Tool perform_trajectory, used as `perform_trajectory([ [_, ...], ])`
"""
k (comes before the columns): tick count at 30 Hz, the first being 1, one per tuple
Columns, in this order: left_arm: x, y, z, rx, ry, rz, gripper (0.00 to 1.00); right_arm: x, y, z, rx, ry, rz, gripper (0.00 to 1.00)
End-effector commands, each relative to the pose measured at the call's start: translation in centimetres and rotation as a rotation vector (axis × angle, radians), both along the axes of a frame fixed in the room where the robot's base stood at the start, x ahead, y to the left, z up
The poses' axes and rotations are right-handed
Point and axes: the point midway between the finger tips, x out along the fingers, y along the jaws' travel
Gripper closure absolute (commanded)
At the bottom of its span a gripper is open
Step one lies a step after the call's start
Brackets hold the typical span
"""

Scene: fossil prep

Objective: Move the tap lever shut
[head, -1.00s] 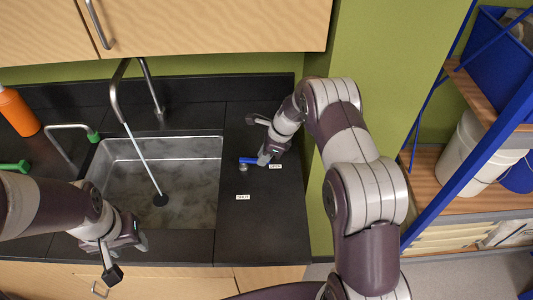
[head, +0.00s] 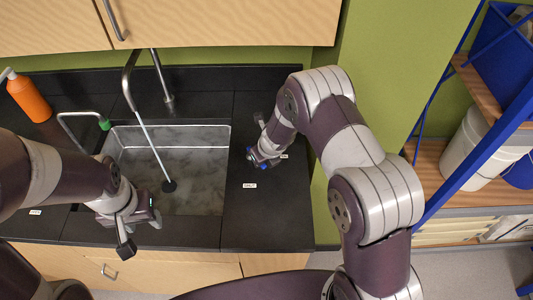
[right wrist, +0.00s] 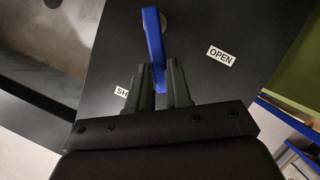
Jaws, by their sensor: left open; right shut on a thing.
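The blue tap lever (right wrist: 155,45) shows in the right wrist view, running from its pivot at the top down between my right gripper's fingers (right wrist: 158,88). Those fingers are shut on it. In the head view my right gripper (head: 262,162) covers most of the lever. The OPEN label (right wrist: 220,56) is right of the lever; the SHUT label (head: 249,185) lies nearer the counter's front and is partly hidden by a finger in the wrist view. A pale stream runs from the tap spout (head: 128,90) into the sink. My left gripper (head: 150,215) is open and empty over the sink's front edge.
The steel sink (head: 205,200) is left of the lever. An orange bottle (head: 29,99) and a green-tipped bent pipe (head: 104,124) stand further left. Cupboards hang above the back; a green wall and shelving are at the right. The black counter around the SHUT label is clear.

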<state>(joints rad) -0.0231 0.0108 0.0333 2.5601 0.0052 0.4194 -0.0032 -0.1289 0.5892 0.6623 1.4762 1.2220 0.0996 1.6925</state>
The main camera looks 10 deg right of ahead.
Motion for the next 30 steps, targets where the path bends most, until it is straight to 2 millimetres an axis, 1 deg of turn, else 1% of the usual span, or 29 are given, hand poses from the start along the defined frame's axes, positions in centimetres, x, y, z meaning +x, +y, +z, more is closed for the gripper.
perform_trajectory([
  [3, 0.0, 0.0, 0.6, 0.0, 0.0, 0.0, 0.5, -0.1, 0.9, 0.4, 0.002, -0.004, -0.105, 1.0],
  [15, 0.0, 0.0, 2.7, 0.0, 0.0, 0.0, 0.5, -0.2, 2.8, 0.5, 0.002, -0.005, -0.43, 1.0],
  [21, 0.0, 0.0, 3.5, 0.0, 0.0, 0.0, 0.5, -0.1, 3.5, 0.5, 0.004, -0.007, -0.531, 1.0],
  [30, 0.0, 0.0, 3.9, 0.0, 0.0, 0.0, 0.5, 0.1, 3.8, 0.4, 0.004, -0.008, -0.599, 1.0],
])
